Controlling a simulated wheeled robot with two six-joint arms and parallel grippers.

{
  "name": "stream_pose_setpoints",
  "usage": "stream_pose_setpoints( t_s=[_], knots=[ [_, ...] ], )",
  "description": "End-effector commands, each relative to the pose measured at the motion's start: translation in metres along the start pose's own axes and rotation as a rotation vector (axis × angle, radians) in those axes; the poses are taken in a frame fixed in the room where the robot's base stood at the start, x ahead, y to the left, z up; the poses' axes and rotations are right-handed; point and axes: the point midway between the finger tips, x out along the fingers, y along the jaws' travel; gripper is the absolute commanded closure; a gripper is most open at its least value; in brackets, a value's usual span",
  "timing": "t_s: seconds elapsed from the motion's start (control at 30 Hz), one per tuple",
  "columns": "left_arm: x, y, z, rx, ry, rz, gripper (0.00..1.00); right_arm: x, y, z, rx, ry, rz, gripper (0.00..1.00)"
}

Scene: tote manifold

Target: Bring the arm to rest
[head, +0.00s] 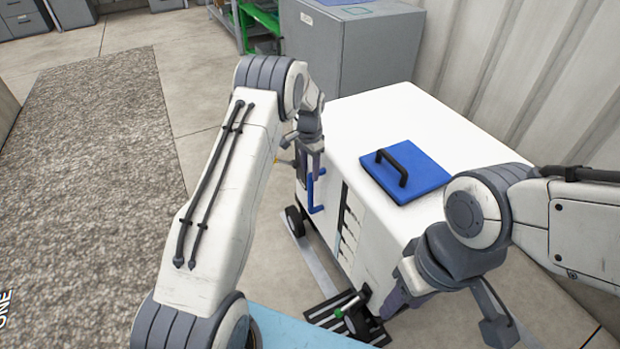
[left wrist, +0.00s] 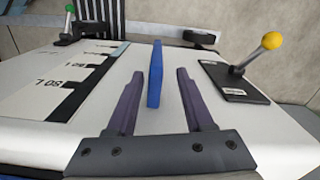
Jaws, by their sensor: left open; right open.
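My left gripper (head: 314,165) is beside the side face of a white tote cabinet (head: 345,115). Its open fingers (left wrist: 160,74) stand on either side of a blue upright handle (left wrist: 156,80), with gaps showing on both sides. This handle also shows in the head view (head: 316,208) just below the gripper. My right gripper (head: 392,305) is low in front of the cabinet's near corner. Its jaws are open and nothing shows between them, though its fingers are partly hidden.
A blue lid with a black handle (head: 408,172) lies on the cabinet top. A yellow-knobbed lever (left wrist: 271,41) and a level scale (left wrist: 75,85) are on the side face. A green-knobbed valve (head: 340,313) sits near a floor grate. Grey cabinets (head: 350,50) stand behind; carpet (head: 90,170) is clear left.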

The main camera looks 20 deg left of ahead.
Motion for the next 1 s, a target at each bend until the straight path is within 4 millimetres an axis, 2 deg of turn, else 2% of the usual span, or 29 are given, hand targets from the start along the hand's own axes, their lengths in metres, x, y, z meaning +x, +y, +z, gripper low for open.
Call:
stream_pose_setpoints(
  t_s=[0.03, 0.2, 0.67, 0.77, 0.87, 1.0],
  knots=[
    [-0.008, 0.000, 0.000, 0.000, 0.001, 0.000, 0.48, -0.002, 0.000, 0.000, 0.000, 0.000, 0.000, 0.53],
    [-0.018, 0.000, 0.000, 0.000, 0.000, 0.000, 0.48, -0.004, 0.000, 0.000, 0.000, 0.000, 0.000, 0.53],
    [-0.019, 0.000, 0.000, 0.000, -0.001, 0.000, 0.48, -0.003, 0.000, 0.000, 0.000, 0.000, 0.000, 0.53],
    [-0.024, 0.004, 0.002, -0.010, 0.003, -0.002, 0.48, -0.003, 0.000, 0.000, 0.000, 0.000, 0.000, 0.53],
    [-0.041, 0.014, 0.009, -0.046, 0.018, -0.013, 0.48, -0.004, 0.000, 0.000, 0.000, 0.000, 0.000, 0.53],
    [-0.079, 0.044, 0.034, -0.148, 0.057, -0.035, 0.48, -0.003, 0.000, 0.000, 0.000, 0.000, 0.000, 0.53]
  ],
)
